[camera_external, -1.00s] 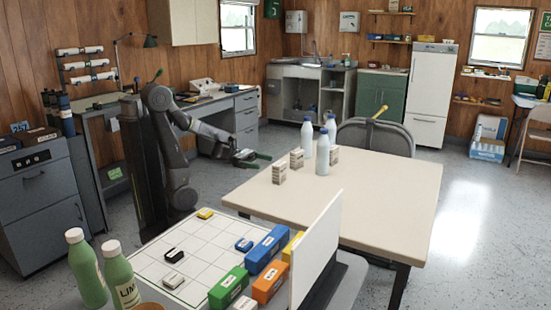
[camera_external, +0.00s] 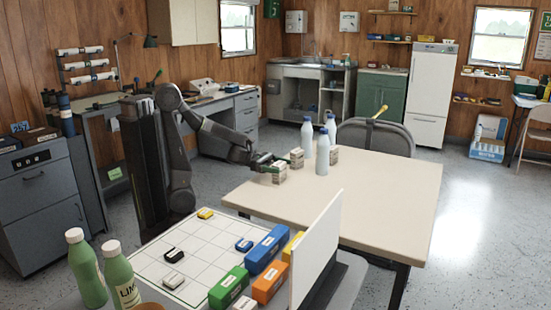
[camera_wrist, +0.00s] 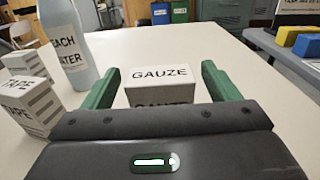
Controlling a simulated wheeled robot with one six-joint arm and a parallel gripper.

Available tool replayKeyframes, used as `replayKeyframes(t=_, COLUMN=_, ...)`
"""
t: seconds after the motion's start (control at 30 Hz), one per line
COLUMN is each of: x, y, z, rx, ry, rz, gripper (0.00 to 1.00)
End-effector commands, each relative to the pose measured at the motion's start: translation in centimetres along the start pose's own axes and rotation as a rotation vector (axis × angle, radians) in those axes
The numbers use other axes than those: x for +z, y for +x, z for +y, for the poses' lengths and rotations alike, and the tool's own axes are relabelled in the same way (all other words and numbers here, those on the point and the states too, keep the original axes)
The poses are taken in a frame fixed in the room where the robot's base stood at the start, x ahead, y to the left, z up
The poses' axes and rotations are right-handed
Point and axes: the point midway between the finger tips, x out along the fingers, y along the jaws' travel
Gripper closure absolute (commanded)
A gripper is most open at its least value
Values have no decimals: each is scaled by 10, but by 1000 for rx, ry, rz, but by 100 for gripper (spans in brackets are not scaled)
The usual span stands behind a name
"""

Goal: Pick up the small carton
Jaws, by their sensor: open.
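A small white carton marked GAUZE (camera_wrist: 160,74) stands upright on the cream table (camera_external: 390,185). It also shows near the table's left edge in the external view (camera_external: 280,177). My gripper (camera_wrist: 160,70) is open, with one green finger on each side of this carton and a visible gap on both sides. In the external view my gripper (camera_external: 268,161) is low at the carton's top. The carton's lower front is hidden by my gripper body in the wrist view. Two other cartons, marked TAPE (camera_wrist: 22,100) and partly readable (camera_wrist: 25,64), stand to the left.
A bottle (camera_wrist: 68,45) with a partly readable label stands left of my gripper, close by. The table's right half is clear.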

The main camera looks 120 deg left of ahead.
Motion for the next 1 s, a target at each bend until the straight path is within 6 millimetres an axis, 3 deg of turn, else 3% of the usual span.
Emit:
replayKeyframes(t=0.23, x=0, y=2, z=0, rx=0, ry=0, rz=0, gripper=18)
replayKeyframes(t=0.5, x=0, y=2, z=0, rx=0, ry=0, rz=0, gripper=66)
replayKeyframes(t=0.77, x=3, y=2, z=0, rx=0, ry=1, rz=-1, gripper=66)
replayKeyframes(t=1.0, x=43, y=2, z=0, rx=-1, ry=5, rz=-4, gripper=66)
